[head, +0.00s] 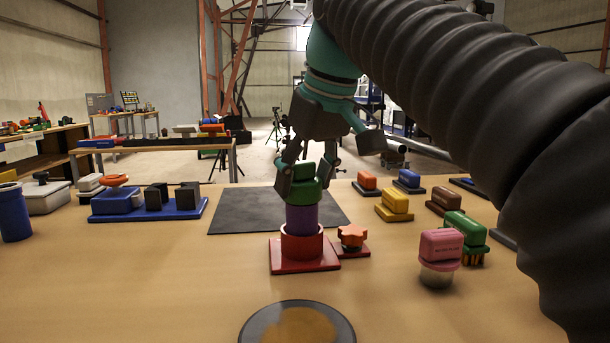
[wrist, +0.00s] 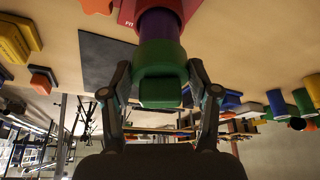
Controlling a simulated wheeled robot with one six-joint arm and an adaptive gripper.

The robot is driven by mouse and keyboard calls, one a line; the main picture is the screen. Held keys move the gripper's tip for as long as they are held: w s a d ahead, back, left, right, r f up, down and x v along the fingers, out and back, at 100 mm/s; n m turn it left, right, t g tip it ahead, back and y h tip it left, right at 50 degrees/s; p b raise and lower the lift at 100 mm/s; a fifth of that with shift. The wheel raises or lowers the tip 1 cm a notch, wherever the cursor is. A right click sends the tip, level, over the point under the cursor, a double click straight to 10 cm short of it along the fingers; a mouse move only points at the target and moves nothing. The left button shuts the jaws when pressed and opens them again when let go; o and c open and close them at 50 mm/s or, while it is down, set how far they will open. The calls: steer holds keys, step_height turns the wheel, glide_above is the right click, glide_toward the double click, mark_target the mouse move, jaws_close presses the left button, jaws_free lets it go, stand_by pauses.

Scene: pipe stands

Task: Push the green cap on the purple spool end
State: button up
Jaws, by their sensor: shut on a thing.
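The green cap (head: 304,186) is between the fingers of my gripper (head: 305,176), which is shut on it. The purple spool (head: 303,216) stands upright in a red round holder on a red square base (head: 303,266). The cap is at the spool's top end, in line with it and seeming to touch it. How far it sits over the end I cannot tell. In the wrist view the green cap (wrist: 160,72) lies between both fingertips of my gripper (wrist: 160,75), with the purple spool (wrist: 158,24) directly beyond it.
A dark mat (head: 245,213) lies behind. A pink-topped block (head: 440,247) and several coloured blocks are at the right. A blue tray (head: 150,213) is at the left. A round dark disc (head: 297,325) lies in front.

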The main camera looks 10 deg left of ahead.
mark_target(306, 174)
steer(key=shift+f, duration=0.2)
steer(key=o, duration=1.1)
steer(key=shift+r, duration=0.1)
steer(key=p+v, duration=0.2)
steer(key=shift+r, duration=0.35)
steer(key=shift+p+v, duration=0.55)
steer(key=shift+v, duration=0.55)
steer(key=shift+s+d, duration=0.1)
